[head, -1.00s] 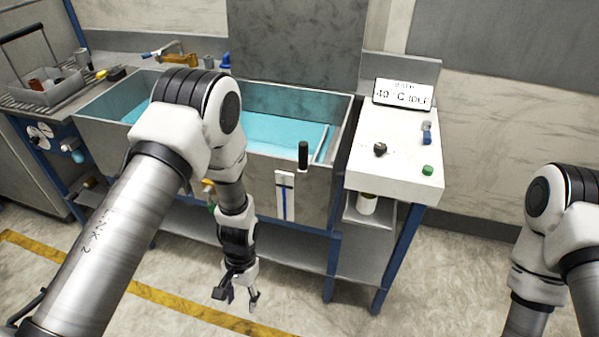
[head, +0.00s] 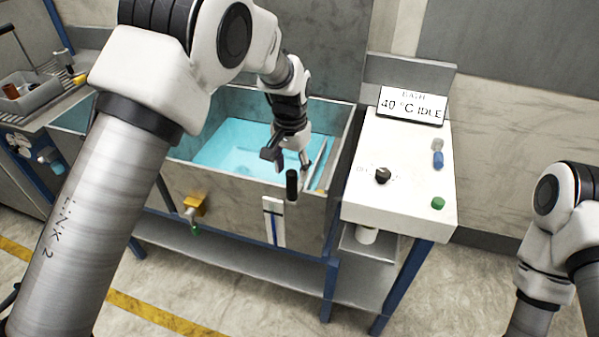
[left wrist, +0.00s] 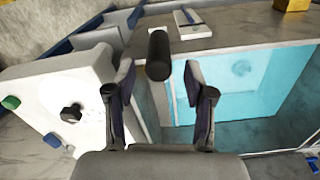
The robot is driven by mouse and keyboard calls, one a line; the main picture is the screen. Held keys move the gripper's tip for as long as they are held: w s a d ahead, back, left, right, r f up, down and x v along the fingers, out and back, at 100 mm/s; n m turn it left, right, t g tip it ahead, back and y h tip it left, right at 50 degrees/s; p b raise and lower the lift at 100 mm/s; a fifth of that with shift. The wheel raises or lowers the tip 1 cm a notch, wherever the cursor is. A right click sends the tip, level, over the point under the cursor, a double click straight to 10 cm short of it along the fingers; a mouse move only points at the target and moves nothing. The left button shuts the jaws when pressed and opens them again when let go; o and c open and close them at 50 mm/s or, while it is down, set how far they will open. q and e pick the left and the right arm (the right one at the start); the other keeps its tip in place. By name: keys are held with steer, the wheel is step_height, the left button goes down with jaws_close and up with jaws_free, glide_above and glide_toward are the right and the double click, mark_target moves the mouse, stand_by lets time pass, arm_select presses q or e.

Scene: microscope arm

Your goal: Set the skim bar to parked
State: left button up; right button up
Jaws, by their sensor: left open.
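A black upright cylindrical handle (head: 291,185) stands at the front right of the tank, above its front wall. It appears to belong to the skim bar; a pale strip (head: 319,163) runs along the tank's right side, and I cannot tell how the two join. My left gripper (head: 287,162) is open and empty above the tank, just behind the handle in the head view. In the left wrist view, the handle (left wrist: 158,55) lies in line with the gap between the open fingers (left wrist: 157,75), with no clear contact. My right arm shows at the right edge; its gripper is out of frame.
The tank (head: 215,193) holds blue liquid. A white-and-blue scale plate (head: 273,222) and a yellow tap (head: 195,206) are on its front.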

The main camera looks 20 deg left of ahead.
mark_target(291, 190)
arm_select(q)
steer(key=shift+w+r, duration=0.1)
steer(key=shift+r, duration=0.05)
steer(key=shift+s, duration=0.3)
steer(key=shift+s+f+p, duration=0.25)
steer(key=shift+f, duration=0.4)
steer(key=shift+s+f+p, duration=0.2)
steer(key=shift+f+p, duration=0.05)
steer(key=shift+f, duration=0.35)
steer(key=f, duration=0.3)
steer(key=w+f, duration=0.1)
steer(key=f, duration=0.1)
steer(key=shift+p, duration=0.4)
steer(key=shift+s+r, duration=0.15)
steer(key=shift+s, duration=0.1)
arm_select(e)
steer(key=shift+s+r, duration=0.25)
steer(key=shift+r, duration=0.8)
arm_select(q)
jaws_close()
